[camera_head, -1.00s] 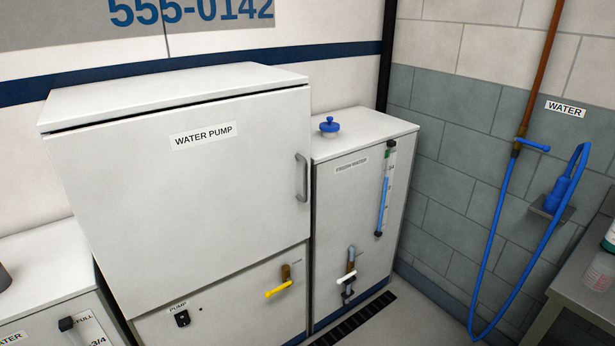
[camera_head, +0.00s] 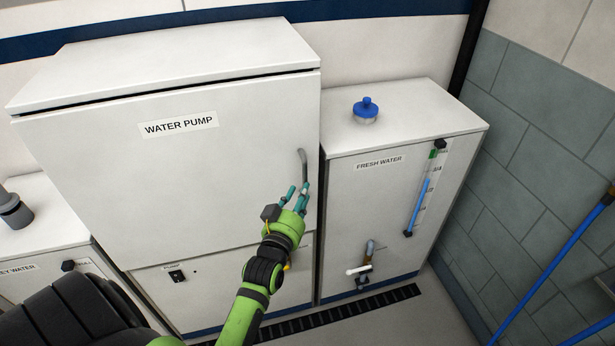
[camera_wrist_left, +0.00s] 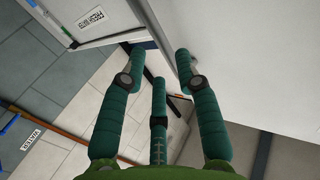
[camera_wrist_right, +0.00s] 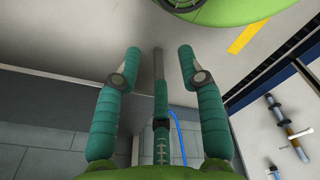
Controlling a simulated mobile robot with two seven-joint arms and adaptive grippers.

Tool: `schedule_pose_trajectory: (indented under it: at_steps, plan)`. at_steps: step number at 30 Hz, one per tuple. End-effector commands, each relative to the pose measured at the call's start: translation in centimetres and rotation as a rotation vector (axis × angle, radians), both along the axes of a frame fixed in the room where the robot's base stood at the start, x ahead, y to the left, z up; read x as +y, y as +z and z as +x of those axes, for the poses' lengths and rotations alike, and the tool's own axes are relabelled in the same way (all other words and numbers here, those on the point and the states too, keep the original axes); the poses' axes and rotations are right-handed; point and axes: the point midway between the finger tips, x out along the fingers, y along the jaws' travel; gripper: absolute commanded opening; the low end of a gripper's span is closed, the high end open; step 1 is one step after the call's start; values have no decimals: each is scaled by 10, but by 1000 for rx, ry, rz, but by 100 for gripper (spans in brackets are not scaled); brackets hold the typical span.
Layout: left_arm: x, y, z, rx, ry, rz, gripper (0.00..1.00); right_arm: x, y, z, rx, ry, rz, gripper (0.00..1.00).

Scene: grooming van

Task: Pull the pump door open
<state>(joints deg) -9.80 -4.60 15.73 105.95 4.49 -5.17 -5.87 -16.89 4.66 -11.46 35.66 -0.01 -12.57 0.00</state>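The white pump door (camera_head: 200,185), labelled WATER PUMP, is closed in the head view. Its grey upright handle (camera_head: 302,158) is near the door's right edge. My left gripper (camera_head: 297,193) is at the lower part of this handle, its fingers reaching up toward it. In the left wrist view, the left gripper's fingers (camera_wrist_left: 158,65) are spread apart, with a grey edge or bar between the tips; I cannot tell whether they touch the handle. My right gripper (camera_wrist_right: 158,65) is outside the head view. In the right wrist view its fingers are apart and empty.
The fresh water cabinet (camera_head: 345,205), with a blue cap (camera_head: 366,108) on top and a tap (camera_head: 362,268), stands right of the pump cabinet. A floor grate (camera_head: 340,312) runs in front. A blue hose (camera_head: 560,262) hangs at the right wall.

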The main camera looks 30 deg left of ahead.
Motion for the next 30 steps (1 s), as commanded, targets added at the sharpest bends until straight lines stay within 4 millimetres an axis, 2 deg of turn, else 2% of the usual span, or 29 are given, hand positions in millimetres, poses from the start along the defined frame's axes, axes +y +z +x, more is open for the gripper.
schedule_pose_trajectory:
  at_steps: [6,10,15,22,23,24,25,30]
  plan:
    - [9,2,34,0,-1,0,32,5,9,-16,25,-1,5,40]
    - [13,1,49,0,-1,0,32,6,11,-16,24,-1,7,40]
    - [16,0,57,1,-1,1,32,6,13,-8,14,0,6,40]
    - [16,-1,58,2,-2,0,32,3,13,-2,3,0,4,40]
    - [16,-1,58,2,-2,0,28,3,13,-2,3,0,3,40]
    - [16,-1,58,2,-2,0,12,2,13,-2,3,0,2,40]
    - [16,-1,58,2,-2,0,0,2,13,-2,3,0,2,40]
    - [16,-1,58,2,-2,0,0,0,13,-2,3,0,0,40]
